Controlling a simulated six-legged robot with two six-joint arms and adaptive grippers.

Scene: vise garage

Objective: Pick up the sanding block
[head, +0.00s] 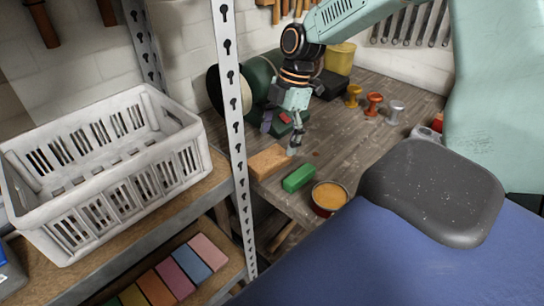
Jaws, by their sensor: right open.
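A tan, wood-coloured block (267,161), which looks like the sanding block, lies flat on the wooden workbench (335,148) near its front left edge. A bright green block (299,178) lies just right of it. My right gripper (292,142) reaches down from above, its fingertips just behind and to the right of the tan block. It is open and holds nothing. I cannot tell whether a fingertip touches the block. My left gripper is not in view.
A metal upright (232,100) stands just left of the tan block. A white crate (95,165) sits on the left shelf. A tin with orange contents (330,197) stands near the bench's front edge. The bench middle is clear.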

